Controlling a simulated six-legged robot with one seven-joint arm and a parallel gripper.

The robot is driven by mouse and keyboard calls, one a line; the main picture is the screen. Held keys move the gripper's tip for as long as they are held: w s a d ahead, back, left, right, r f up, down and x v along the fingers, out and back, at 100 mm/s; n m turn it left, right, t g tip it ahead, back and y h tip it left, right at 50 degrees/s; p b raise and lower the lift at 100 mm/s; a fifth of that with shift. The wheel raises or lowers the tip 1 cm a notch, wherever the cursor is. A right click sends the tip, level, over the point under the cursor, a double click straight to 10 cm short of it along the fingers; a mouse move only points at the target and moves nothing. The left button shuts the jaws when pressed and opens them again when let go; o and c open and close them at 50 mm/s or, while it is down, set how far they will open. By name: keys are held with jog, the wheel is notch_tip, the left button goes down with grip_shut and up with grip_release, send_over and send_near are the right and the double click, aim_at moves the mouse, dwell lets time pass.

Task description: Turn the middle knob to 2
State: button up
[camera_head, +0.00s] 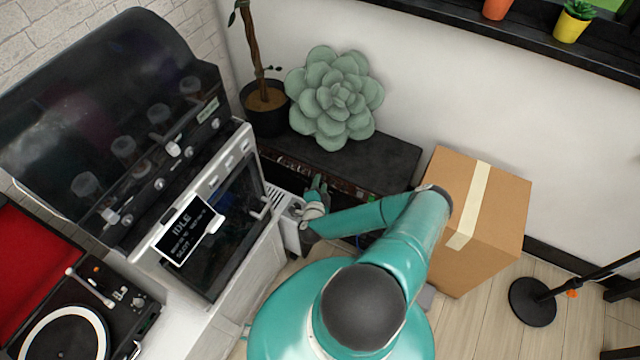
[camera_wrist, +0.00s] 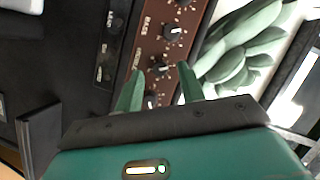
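A black amplifier (camera_head: 370,158) with a brown control panel stands against the wall. The wrist view shows its brown panel (camera_wrist: 148,45) with a row of dark knobs with white marks. One knob (camera_wrist: 158,69) appears between my fingertips. Another knob (camera_wrist: 172,32) is beyond them, and a third (camera_wrist: 151,100) shows lower, between the fingers. The labels are too small to read surely, so I cannot tell which knob is the middle one. My gripper (camera_wrist: 161,72) is open, its green fingers apart and pointing at the panel. In the head view my gripper (camera_head: 318,183) is just in front of the panel; contact is unclear.
A cardboard box (camera_head: 500,205) is close on the right. A machine with a screen reading IDLE (camera_head: 190,232) and a turntable (camera_head: 65,335) are at left.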

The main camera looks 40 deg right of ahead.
jog(key=shift+w+d+f, duration=0.1)
jog(key=shift+w+d, duration=0.2)
grip_shut()
jog(key=shift+w+a+r+n+g+h, duration=0.15)
jog(key=shift+n+g, duration=0.75)
jog(key=shift+n, duration=0.45)
jog(key=shift+w+d+r+n+g+h, duration=0.15)
jog(key=shift+n+g, duration=0.75)
jog(key=shift+n, duration=0.5)
jog(key=shift+w+a+n+g, duration=0.15)
jog(key=shift+n+g, duration=0.75)
jog(key=shift+n, duration=0.45)
